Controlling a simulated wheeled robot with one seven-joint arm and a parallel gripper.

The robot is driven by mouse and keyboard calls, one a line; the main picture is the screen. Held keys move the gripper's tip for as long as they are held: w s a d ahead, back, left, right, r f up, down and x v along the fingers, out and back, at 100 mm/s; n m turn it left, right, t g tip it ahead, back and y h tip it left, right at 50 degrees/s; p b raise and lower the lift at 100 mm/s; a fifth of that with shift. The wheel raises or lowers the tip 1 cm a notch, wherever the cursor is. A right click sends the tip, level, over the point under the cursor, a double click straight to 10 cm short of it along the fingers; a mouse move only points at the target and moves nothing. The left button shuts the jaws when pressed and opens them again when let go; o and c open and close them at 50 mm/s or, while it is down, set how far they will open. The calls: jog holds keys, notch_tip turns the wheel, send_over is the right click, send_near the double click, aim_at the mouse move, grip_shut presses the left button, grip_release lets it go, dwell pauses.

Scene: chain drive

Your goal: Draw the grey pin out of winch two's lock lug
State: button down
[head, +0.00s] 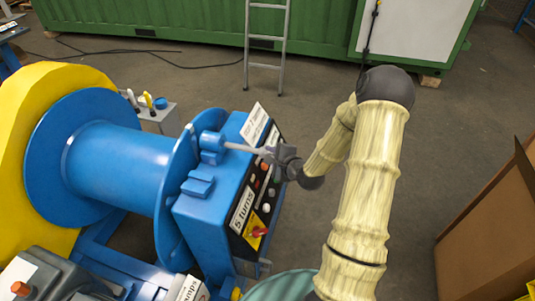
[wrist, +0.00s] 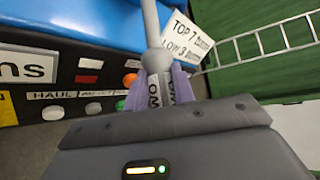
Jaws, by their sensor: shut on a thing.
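The grey pin (head: 241,148) runs sideways from the blue lock lug (head: 211,147) on top of the winch's blue control housing (head: 205,215). Its near end is in my gripper (head: 273,153). In the wrist view the pin (wrist: 151,25) stretches away from between the two fingers of my gripper (wrist: 159,88), which are shut on it. The pin's far end meets the lug in the head view. I cannot tell how deep it sits there. The winch's blue drum (head: 120,165) lies to the left of the housing.
A control panel with buttons and a red switch (head: 259,232) faces right, below my gripper. A white card (head: 254,123) stands behind the pin. A ladder (head: 265,65) leans on the green container (head: 150,25). A cardboard box (head: 485,230) stands right.

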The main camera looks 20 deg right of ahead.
jog(key=shift+s+d+r+p, duration=0.1)
jog(key=shift+s+d+p, duration=0.15)
jog(key=shift+s+d, duration=0.3)
jog(key=shift+s+d+f+p, duration=0.1)
jog(key=shift+s+d+p, duration=0.25)
jog(key=shift+d, duration=0.45)
jog(key=shift+s+d+r+p, duration=0.1)
jog(key=shift+s+d+p, duration=0.05)
jog(key=shift+s+d, duration=0.45)
jog(key=shift+w, duration=0.15)
